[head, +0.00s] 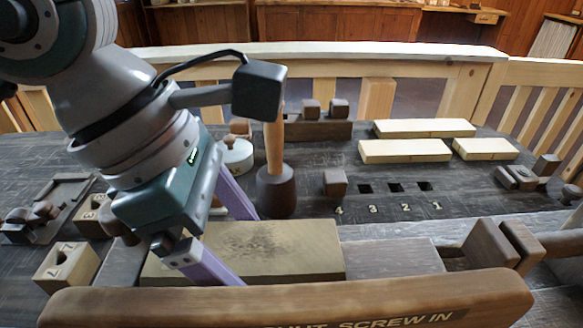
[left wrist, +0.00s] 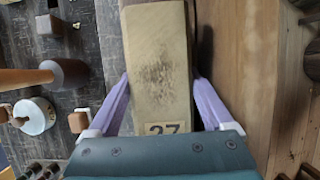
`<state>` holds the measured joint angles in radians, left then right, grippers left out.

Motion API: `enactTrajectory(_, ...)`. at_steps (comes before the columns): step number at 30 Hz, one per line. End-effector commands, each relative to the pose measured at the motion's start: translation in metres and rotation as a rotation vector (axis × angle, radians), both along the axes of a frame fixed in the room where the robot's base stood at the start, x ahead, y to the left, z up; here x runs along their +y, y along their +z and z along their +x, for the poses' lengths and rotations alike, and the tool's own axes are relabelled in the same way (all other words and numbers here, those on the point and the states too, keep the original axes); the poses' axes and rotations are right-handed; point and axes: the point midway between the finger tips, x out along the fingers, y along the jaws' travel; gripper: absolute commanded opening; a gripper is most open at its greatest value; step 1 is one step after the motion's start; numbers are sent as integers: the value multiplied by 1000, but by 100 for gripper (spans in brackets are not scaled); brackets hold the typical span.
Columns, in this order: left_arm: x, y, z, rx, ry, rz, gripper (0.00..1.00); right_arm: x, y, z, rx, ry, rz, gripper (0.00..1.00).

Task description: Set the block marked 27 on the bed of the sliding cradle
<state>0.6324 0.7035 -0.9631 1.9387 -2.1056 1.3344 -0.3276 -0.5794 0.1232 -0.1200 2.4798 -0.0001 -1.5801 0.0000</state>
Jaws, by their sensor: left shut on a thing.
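The long olive-tan block marked 27 (left wrist: 160,110) has a dark scuffed patch on its top and its number plate at the near end in the left wrist view. It also shows in the head view (head: 290,250), lying level lengthwise behind the front rail. My left gripper (left wrist: 160,77) is shut on it, one purple finger along each long side; it also shows in the head view (head: 236,235). A grey-brown flat bed (head: 395,256) extends right from under or behind the block. I cannot tell whether the block touches it. My right gripper is not in view.
A thick front rail (head: 290,300) with lettering runs along the near edge. A wooden mallet (head: 277,190) stands just behind the block. Pale planks (head: 405,150) lie at the back right. Dark end pieces (head: 490,245) stand right of the bed. A pale holed block (head: 67,265) sits left.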

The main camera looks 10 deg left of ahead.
Motion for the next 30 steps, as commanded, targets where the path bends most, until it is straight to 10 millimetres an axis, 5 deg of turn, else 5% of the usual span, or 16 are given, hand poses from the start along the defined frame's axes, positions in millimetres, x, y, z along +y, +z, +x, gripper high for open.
enactTrajectory(10,-1,1,1,-2,-1,-1,6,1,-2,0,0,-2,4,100)
enactTrajectory(11,-1,1,1,-2,-1,-1,86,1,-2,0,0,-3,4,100)
enactTrajectory(14,-1,0,1,-2,-1,-1,97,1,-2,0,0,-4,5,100)
enactTrajectory(30,0,6,0,0,0,0,100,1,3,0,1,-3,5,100)
